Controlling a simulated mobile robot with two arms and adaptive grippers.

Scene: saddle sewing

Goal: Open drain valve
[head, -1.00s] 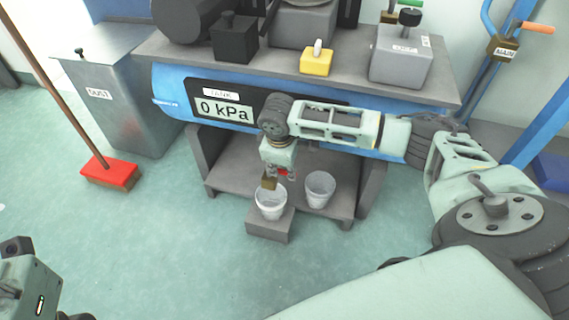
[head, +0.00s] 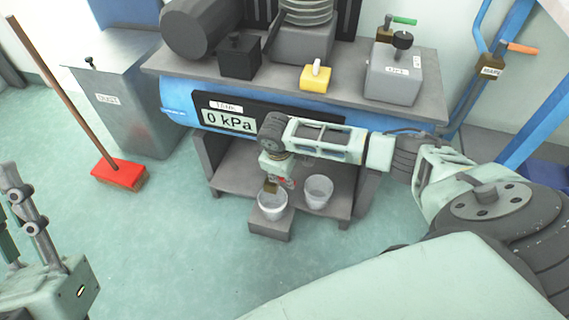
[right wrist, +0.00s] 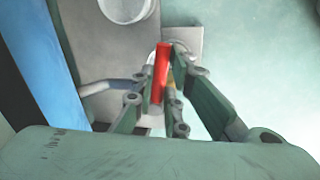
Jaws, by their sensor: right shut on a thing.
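The drain valve shows as a small brass body (head: 270,187) under the blue tank, just above a white bucket (head: 272,203) on a grey block. Its red handle (right wrist: 160,72) shows clearly in the right wrist view, between the fingers. My right gripper (head: 281,181) reaches down in front of the tank and is shut on the red handle; it also shows in the right wrist view (right wrist: 161,88). The handle's exact angle is hard to tell. The tank gauge (head: 228,120) reads 0 kPa. My left gripper (head: 22,205) is at the lower left, away from everything, its fingertips partly cut off.
A second white bucket (head: 319,190) stands on the shelf to the right. A broom with a red head (head: 119,174) and a grey dust bin (head: 125,110) are at the left. A yellow block (head: 316,79) sits on the bench above. The floor at front left is clear.

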